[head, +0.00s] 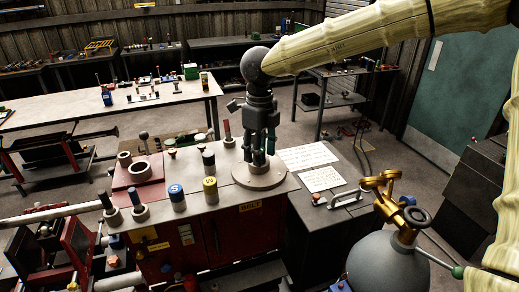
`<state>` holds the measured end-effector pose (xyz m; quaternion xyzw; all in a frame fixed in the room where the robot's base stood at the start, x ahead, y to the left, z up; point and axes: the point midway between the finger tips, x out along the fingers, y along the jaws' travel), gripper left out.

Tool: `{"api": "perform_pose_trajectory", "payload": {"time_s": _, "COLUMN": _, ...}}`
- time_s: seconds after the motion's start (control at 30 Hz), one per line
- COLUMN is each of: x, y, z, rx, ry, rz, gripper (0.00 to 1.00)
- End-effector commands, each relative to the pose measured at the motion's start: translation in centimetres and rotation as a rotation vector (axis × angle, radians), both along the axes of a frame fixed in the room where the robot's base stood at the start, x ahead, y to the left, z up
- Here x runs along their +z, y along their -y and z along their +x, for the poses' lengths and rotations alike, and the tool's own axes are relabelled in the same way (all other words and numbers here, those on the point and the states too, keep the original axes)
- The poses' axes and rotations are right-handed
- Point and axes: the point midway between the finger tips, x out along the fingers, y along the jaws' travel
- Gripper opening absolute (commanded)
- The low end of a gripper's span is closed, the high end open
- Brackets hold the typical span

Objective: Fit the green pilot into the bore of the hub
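My gripper (259,152) points straight down over a round, pale flanged disc (243,182) at the right end of the red bench. Dark green shows at and between its fingers, low over the disc. I cannot separate a green pilot from the finger parts, nor tell whether the fingers are closed on something. The fingers hide the disc's middle, so any bore there is not visible. A short grey ring with a dark opening (139,168) stands on a red block to the left. I cannot tell which of the two is the hub.
Black-topped cylinders with blue (177,197) and yellow (210,190) bands stand left of the disc, with pegs and knobs around them. White paper sheets (307,157) and a metal handle (346,198) lie to the right. A long pale table (60,108) stands behind.

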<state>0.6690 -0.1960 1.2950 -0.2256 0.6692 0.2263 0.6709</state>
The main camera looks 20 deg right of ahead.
Motion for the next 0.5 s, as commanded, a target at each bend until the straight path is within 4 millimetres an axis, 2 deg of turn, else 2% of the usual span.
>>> {"api": "perform_pose_trajectory", "payload": {"time_s": 0.33, "x": 0.1, "y": 0.0, "z": 0.0, "rx": 0.000, "ry": 0.001, "rz": -0.001, "gripper": 0.51}}
{"api": "perform_pose_trajectory", "payload": {"time_s": 0.5, "x": 1.4, "y": 0.0, "z": 0.1, "rx": -0.001, "ry": 0.004, "rz": 0.001, "gripper": 0.51}}
